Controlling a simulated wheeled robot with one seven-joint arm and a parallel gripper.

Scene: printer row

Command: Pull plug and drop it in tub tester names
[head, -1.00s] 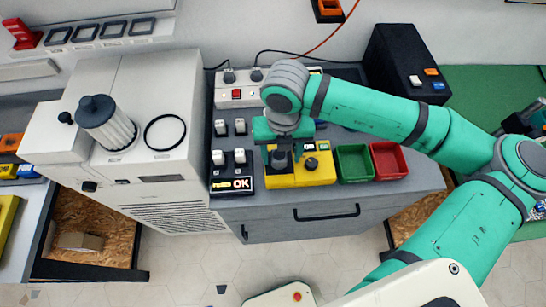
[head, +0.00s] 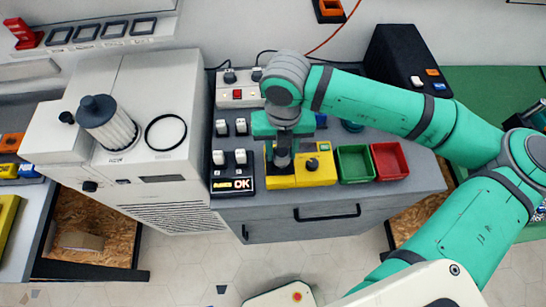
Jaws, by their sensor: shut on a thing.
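The yellow tester (head: 318,178) sits near the front edge of the grey bench top, with a dark knob (head: 312,164) on its right half and a small green display (head: 325,147). My gripper (head: 283,150) points down over the tester's left half and is shut on a dark grey plug (head: 282,161). The plug is partly hidden by the fingers; I cannot tell whether it is clear of its socket. The green tub (head: 354,178) and the red tub (head: 404,175) stand side by side to the right of the tester, both looking empty.
A black "OK" sign box (head: 232,186) and several white-topped switches stand left of the tester. A tall white machine (head: 160,180) borders the left; a black box (head: 400,65) stands at back right. My arm covers the bench's back middle.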

